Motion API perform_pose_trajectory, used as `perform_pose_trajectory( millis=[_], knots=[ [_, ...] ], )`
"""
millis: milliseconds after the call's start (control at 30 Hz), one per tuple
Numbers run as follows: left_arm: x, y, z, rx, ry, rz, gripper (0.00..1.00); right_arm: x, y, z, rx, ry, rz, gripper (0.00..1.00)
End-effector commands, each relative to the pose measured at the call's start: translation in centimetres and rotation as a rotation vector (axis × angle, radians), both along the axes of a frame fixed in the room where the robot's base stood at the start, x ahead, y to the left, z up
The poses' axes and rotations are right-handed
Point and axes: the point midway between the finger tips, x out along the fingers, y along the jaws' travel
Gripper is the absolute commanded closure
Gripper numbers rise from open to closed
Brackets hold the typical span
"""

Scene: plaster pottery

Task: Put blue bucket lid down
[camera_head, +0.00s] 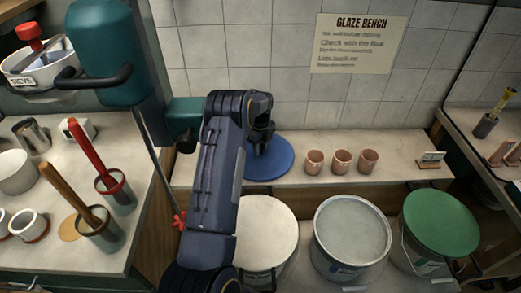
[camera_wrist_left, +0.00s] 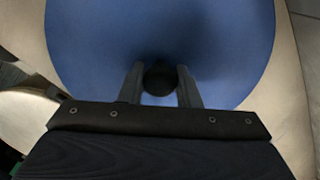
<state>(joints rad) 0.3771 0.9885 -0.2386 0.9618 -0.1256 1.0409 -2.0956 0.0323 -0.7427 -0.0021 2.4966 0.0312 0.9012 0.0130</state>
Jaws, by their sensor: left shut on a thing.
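The blue bucket lid (camera_head: 275,161) is a flat round disc at the bench top behind the buckets. My left gripper (camera_head: 260,143) is above it, reaching down to its middle. In the left wrist view, the blue lid (camera_wrist_left: 85,45) fills most of the picture, and the two fingers are shut on its black knob (camera_wrist_left: 160,78). The lid looks level; whether it touches the bench or hangs just above it I cannot tell. The middle bucket (camera_head: 351,240) is open, with pale grey stuff inside. My right gripper is not in view.
A white-topped bucket (camera_head: 267,232) and a green-lidded bucket (camera_head: 441,222) flank the open one. The tiled wall (camera_head: 285,70) rises behind the bench.

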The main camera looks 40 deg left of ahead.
Motion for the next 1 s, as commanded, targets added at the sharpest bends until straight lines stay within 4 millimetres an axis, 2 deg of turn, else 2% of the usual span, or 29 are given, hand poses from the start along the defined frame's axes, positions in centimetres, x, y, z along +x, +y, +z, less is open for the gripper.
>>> perform_pose_trajectory(
  millis=[333, 367, 533, 800, 933, 1000],
  knots=[
    [0.1, 0.0, -0.4, 0.0, -0.003, 0.0, 0.97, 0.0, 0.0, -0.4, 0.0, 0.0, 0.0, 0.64],
    [0.0, 0.0, -0.4, 0.0, -0.002, 0.0, 0.69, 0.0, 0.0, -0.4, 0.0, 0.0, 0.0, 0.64],
    [0.0, 0.0, -0.2, 0.0, -0.002, 0.0, 0.48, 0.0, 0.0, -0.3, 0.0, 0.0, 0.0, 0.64],
    [0.0, 0.0, -0.1, 0.0, -0.002, 0.0, 0.48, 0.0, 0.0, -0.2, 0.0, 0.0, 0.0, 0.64],
    [0.1, 0.0, 0.7, 0.001, -0.004, 0.0, 0.48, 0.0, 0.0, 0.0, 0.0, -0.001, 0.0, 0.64],
    [0.2, 0.0, 1.8, 0.001, -0.006, 0.0, 0.48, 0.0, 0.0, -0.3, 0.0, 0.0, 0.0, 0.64]
  ],
)
